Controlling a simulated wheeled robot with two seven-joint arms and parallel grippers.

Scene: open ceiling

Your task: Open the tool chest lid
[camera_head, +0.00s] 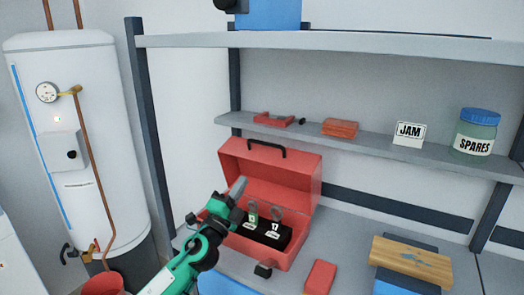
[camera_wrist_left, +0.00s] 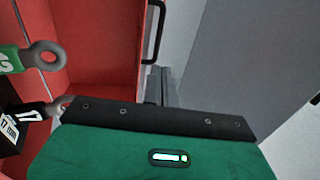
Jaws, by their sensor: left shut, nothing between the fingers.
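The red tool chest (camera_head: 268,252) stands on the grey bench, and its lid (camera_head: 270,164) is raised and tilted back, with a black handle (camera_head: 267,150) on it. Inside are a black tray and tools with tags, one marked 17. My left gripper (camera_head: 240,187) is shut and empty in front of the raised lid, over the chest's left part; I cannot tell whether it touches the lid. In the left wrist view the gripper's grey fingers (camera_wrist_left: 166,86) show beside the red lid (camera_wrist_left: 106,50) and its handle (camera_wrist_left: 154,32). My right gripper is in neither view.
A shelf (camera_head: 370,145) above the chest holds red items, a JAM card (camera_head: 409,134) and a SPARES jar (camera_head: 475,134). A red block (camera_head: 320,277) and a wooden board (camera_head: 412,256) lie to the right. A white tank (camera_head: 82,150) stands left.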

